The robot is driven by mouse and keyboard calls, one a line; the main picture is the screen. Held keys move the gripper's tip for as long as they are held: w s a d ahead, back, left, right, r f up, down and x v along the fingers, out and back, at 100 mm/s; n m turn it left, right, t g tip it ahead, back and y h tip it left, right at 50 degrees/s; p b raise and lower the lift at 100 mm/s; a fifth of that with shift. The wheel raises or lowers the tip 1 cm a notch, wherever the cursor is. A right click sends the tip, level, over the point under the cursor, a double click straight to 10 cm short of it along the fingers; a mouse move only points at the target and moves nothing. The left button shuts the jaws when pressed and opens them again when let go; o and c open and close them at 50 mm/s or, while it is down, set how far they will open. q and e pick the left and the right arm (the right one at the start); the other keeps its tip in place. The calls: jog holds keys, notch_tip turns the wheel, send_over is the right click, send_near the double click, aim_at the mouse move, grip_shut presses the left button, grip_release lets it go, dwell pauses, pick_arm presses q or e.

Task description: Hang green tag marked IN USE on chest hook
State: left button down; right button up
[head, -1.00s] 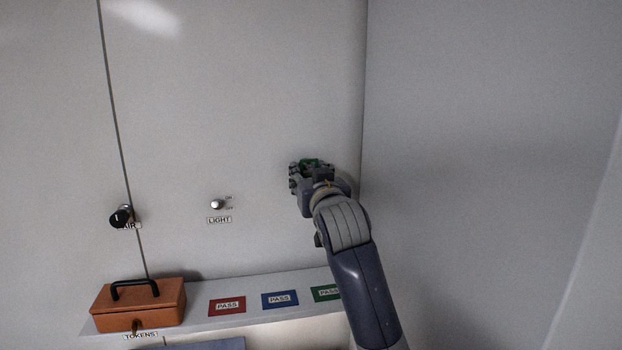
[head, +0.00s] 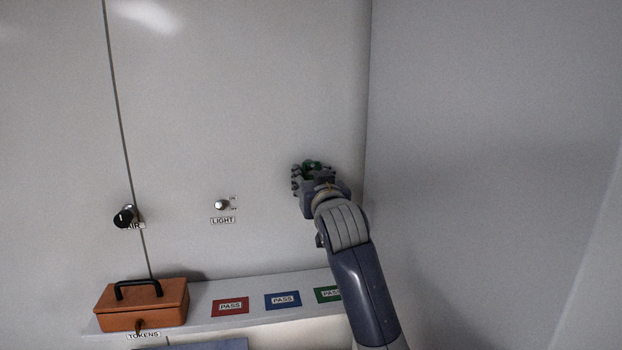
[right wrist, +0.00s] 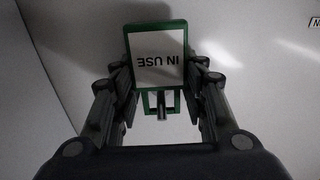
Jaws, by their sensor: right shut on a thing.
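My right gripper (head: 310,174) is raised against the grey wall panel, near its right corner. It is shut on the green tag (right wrist: 158,58), whose white face reads IN USE, upside down in the right wrist view. A bit of the tag's green (head: 312,163) shows in the head view. The tag's green loop (right wrist: 148,101) sits between the fingers, and a small dark peg-like piece shows inside it. I cannot tell whether that piece is the hook or whether the loop is around it. No chest hook can be made out in the head view. My left gripper is out of view.
A shelf (head: 208,315) below carries an orange box (head: 143,309) with a black handle, and red (head: 231,307), blue (head: 283,300) and green (head: 327,294) PASS cards. A LIGHT switch (head: 222,205) and a black AIR knob (head: 124,216) stick out leftward. A side wall (head: 480,150) stands close on the right.

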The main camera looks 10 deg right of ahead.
jog(key=shift+f, duration=0.2)
jog(key=o, duration=0.9)
jog(key=shift+o, duration=0.2)
jog(key=shift+r, duration=0.1)
